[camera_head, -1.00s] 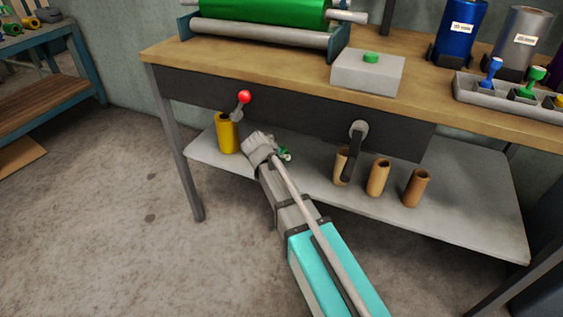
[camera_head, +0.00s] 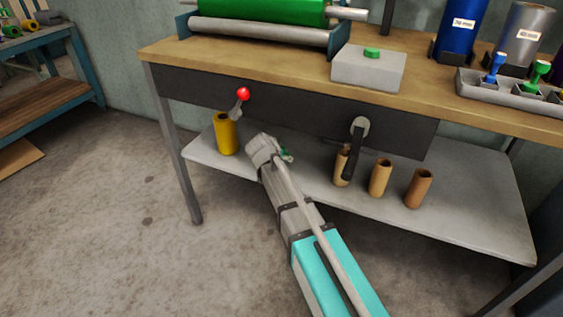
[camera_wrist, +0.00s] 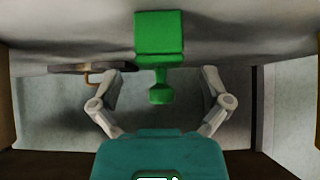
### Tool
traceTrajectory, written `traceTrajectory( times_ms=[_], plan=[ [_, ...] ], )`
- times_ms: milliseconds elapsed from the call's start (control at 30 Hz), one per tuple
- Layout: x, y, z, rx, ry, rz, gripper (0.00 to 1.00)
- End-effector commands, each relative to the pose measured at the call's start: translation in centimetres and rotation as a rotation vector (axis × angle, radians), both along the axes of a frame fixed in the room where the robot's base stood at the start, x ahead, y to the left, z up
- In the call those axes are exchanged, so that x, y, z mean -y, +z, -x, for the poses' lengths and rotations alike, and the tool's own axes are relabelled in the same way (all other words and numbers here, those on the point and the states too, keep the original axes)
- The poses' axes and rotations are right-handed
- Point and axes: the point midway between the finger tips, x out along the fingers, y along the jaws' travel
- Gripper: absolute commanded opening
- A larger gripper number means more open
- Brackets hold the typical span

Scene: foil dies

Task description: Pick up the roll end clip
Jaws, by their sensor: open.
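The roll end clip appears to be the green piece (camera_wrist: 159,38) in the wrist view, with a block-like body, a narrow neck and a small knob towards me. My gripper (camera_wrist: 162,80) is open, with one finger on either side of the knob end and visible gaps between. The fingers do not touch it. In the head view my gripper (camera_head: 266,146) is at the lower shelf under the bench. A small bit of green (camera_head: 286,155) shows just beside it; the rest is hidden behind my gripper.
On the lower shelf (camera_head: 460,215), a yellow roll (camera_head: 226,135) stands left of my gripper and several brown tubes (camera_head: 380,178) stand to its right. A red-knobbed lever (camera_head: 243,95) and a dark crank handle (camera_head: 354,150) hang from the bench front above.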

Motion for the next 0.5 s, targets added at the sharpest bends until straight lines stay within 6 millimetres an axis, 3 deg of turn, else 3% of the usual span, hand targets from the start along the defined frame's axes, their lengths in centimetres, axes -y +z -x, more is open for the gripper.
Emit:
traceTrajectory(
  times_ms=[133, 500],
  plan=[
    [0.24, -1.23, -0.98, 0.0, 0.001, 0.001, 0.97],
    [0.41, -1.44, -1.36, 0.001, 0.002, 0.001, 0.97]
  ],
)
